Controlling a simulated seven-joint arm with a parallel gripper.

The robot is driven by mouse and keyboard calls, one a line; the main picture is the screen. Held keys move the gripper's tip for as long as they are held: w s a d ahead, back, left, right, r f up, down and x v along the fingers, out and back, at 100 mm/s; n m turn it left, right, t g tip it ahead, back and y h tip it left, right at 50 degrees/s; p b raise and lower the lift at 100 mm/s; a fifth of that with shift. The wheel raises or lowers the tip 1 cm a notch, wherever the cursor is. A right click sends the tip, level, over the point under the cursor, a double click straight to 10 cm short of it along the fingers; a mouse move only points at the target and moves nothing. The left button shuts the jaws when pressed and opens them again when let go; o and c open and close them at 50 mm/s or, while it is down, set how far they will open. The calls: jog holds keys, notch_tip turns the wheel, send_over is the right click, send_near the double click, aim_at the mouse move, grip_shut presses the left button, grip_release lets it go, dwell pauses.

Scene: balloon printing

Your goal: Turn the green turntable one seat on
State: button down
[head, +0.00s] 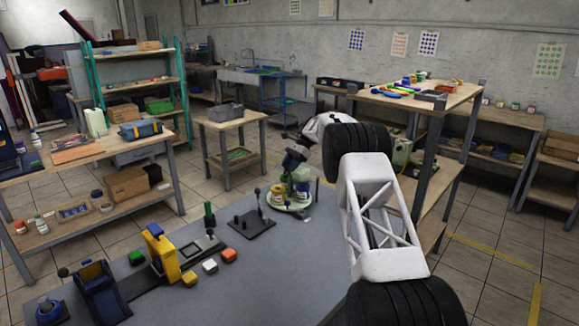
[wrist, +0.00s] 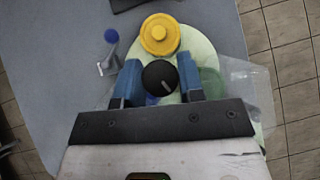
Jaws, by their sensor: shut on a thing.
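The pale green turntable (head: 291,208) stands on the grey bench, and it also shows in the wrist view (wrist: 206,58). A jar with a yellow lid (wrist: 160,34) sits on it, beyond my gripper. My gripper (wrist: 160,80) has its blue fingers on either side of a round black knob (wrist: 158,72) with a pale line, and is shut on it. In the head view my gripper (head: 292,168) reaches down over the turntable, with small jars (head: 302,192) beside it. What lies under the knob is mostly hidden.
A small metal lever with a blue ball (wrist: 111,37) is beside the turntable. To its left on the bench (head: 210,295) are a black base with pegs (head: 252,222), a yellow clamp-like device (head: 162,252) and coloured blocks (head: 210,265).

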jog(key=shift+n+g, duration=0.4)
jog(key=shift+n, duration=0.1)
jog(key=c, duration=0.7)
grip_release()
jog(key=shift+c, duration=0.2)
jog(key=shift+v, duration=3.9)
jog(key=shift+a+r, duration=0.1)
